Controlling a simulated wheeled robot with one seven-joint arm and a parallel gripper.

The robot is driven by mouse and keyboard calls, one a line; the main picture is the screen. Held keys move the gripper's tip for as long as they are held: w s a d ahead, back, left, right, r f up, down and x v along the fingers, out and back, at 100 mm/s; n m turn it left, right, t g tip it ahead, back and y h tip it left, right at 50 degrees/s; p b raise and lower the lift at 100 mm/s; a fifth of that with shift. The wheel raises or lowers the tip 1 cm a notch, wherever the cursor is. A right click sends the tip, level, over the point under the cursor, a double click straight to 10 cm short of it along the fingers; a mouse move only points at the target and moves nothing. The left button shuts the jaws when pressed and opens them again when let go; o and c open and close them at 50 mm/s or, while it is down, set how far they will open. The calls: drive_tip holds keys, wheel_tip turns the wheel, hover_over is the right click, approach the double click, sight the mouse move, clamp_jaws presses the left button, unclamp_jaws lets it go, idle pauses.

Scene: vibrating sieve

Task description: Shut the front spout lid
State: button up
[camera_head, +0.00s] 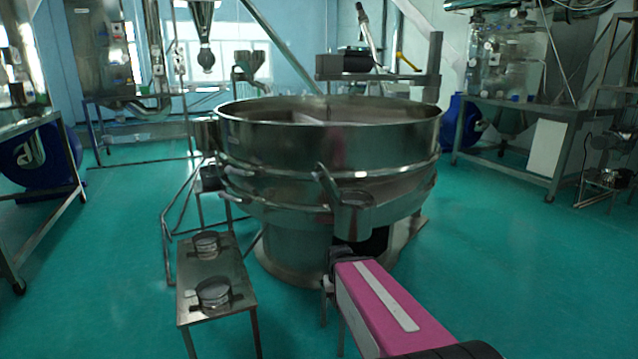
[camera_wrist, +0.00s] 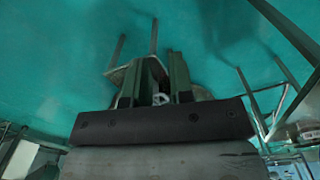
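The large round steel sieve (camera_head: 330,140) stands in the middle of the head view. Its front spout (camera_head: 352,218) sticks out from the side of the drum towards me. A narrow plate that looks like the spout lid (camera_head: 326,186) stands tilted up at the spout's left, apart from the top of the opening. My gripper (camera_wrist: 158,75) shows in the wrist view with its two fingers apart and nothing clearly held between them. In the head view, my pink arm link ends below and in front of the spout, and the fingertips are mostly hidden.
A small steel table (camera_head: 200,275) with two round sieves (camera_head: 213,292) stands at the left front of the drum. Blue machines (camera_head: 465,125) and benches stand at the sides. Green floor is open at the right. Thin legs show beyond my fingers in the wrist view.

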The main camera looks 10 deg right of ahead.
drive_tip(key=w+r+n+h, duration=0.1)
drive_tip(key=w+h, duration=0.1)
drive_tip(key=w, duration=0.1)
drive_tip(key=w+r+h, duration=0.1)
drive_tip(key=w+h, duration=0.1)
drive_tip(key=w, duration=0.1)
drive_tip(key=w+r+n+h, duration=0.1)
drive_tip(key=w+h, duration=0.1)
drive_tip(key=w, duration=0.1)
drive_tip(key=shift+d+n, duration=0.3)
clamp_jaws()
drive_tip(key=t+h, duration=0.6)
drive_tip(key=h, duration=0.9)
approach(313, 177)
drive_tip(key=shift+n, duration=0.4)
drive_tip(key=x, duration=0.7)
drive_tip(key=shift+w+d, duration=0.1)
drive_tip(key=shift+d, duration=0.15)
